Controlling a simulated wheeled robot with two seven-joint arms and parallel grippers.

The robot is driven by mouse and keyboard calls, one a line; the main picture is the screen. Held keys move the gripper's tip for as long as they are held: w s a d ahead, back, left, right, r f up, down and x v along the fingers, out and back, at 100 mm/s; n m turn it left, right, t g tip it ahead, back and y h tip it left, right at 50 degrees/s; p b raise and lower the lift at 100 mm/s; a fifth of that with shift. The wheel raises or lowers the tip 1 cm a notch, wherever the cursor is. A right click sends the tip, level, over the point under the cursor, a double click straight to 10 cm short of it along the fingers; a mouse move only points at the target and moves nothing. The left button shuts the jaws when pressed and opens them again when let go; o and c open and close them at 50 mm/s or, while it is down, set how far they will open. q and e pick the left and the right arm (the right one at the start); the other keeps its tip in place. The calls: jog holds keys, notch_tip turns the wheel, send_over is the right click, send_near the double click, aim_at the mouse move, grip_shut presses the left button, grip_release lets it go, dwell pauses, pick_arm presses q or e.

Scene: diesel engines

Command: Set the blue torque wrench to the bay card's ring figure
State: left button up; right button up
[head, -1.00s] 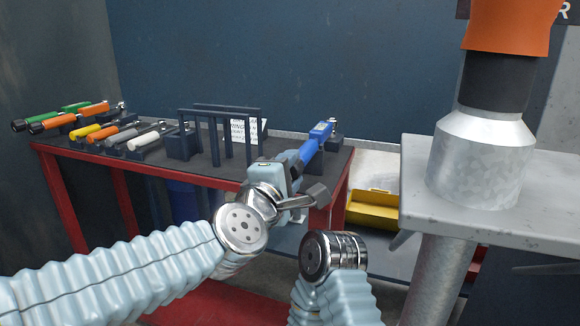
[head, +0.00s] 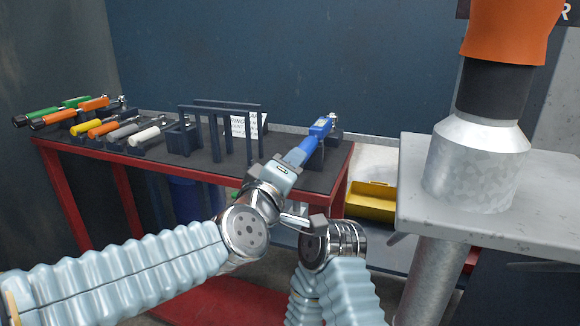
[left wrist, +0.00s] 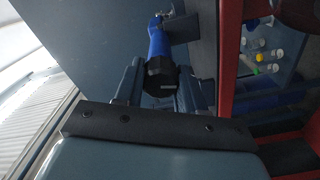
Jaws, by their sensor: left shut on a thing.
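The blue torque wrench (head: 312,138) lies at the right end of the bench, its head away from me. It also shows in the left wrist view (left wrist: 158,42), with its dark handle end (left wrist: 161,73) towards the gripper. My left gripper (left wrist: 160,92) is shut on the wrench near that handle end; its fingers are mostly hidden in the head view, behind the wrist (head: 278,178). The white card with printed lines (head: 245,126) stands behind the dark frame; its print is too small to read. The right arm (head: 332,245) shows at bottom centre, but its fingertips cannot be made out.
Several other coloured wrenches (head: 100,128) rest in holders at the bench's left. A dark rail frame (head: 215,135) stands mid-bench. A yellow bin (head: 371,201) sits low right of the bench. A grey table (head: 500,215) bears a large metal cylinder (head: 478,165) on the right.

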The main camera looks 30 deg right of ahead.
pick_arm(q)
jog(key=shift+f, duration=0.1)
jog(key=o, duration=1.1)
jog(key=shift+c, duration=0.2)
jog(key=b+v, duration=0.2)
jog(key=v, duration=1.2)
jog(key=shift+w, duration=0.1)
